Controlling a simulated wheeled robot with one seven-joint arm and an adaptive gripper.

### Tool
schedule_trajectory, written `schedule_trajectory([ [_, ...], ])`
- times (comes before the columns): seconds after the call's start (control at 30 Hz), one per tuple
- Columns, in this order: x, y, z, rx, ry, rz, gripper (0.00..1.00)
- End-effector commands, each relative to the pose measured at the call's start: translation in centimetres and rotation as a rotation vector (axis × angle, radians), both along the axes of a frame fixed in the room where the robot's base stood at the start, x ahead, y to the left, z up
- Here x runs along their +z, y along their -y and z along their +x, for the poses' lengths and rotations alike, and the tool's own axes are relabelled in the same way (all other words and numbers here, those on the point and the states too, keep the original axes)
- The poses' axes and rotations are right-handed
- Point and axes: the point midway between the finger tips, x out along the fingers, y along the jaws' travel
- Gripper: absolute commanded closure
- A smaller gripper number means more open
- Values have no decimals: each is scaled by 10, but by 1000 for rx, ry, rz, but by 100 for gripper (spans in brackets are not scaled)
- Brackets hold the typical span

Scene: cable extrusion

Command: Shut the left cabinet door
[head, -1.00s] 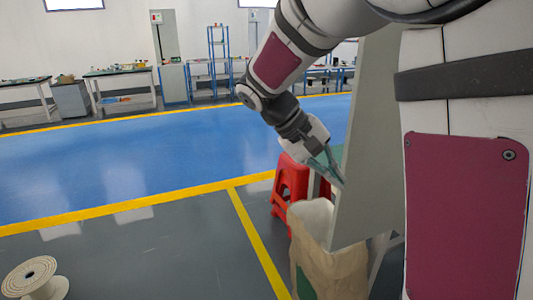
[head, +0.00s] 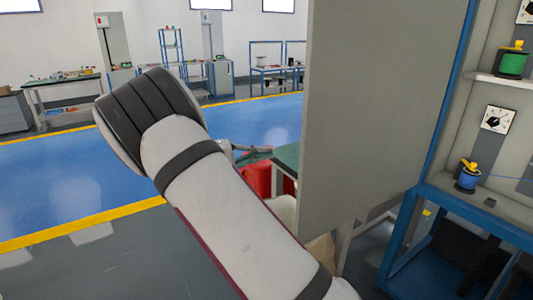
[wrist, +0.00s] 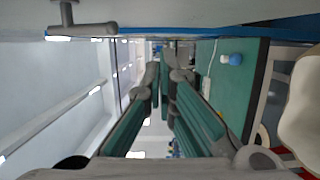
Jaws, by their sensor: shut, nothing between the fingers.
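The left cabinet door (head: 385,110) is a tall grey panel standing open in the head view. It stands out from the blue cabinet frame (head: 440,120), with its free edge toward the left. My gripper (head: 258,153) is mostly hidden behind my arm, with its green fingers showing just left of the door's free edge. In the wrist view my gripper (wrist: 164,62) is shut and empty. A grey surface with a bar handle (wrist: 82,30), probably the door, runs along the top of that view. I cannot tell whether the fingers touch it.
Cabinet shelves hold a green spool (head: 512,64) and a blue spool (head: 468,178). A green-topped table (head: 288,156) and a red stool (head: 257,180) stand beyond the door. Open blue floor (head: 60,175) lies to the left.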

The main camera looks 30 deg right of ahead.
Motion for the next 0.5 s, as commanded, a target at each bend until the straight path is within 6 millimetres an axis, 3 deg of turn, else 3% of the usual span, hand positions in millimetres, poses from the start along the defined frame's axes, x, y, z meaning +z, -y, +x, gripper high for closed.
schedule_trajectory([
  [0.37,1,73,-20,-3,0,2,100],
  [0.5,1,72,-40,0,-2,4,100],
])
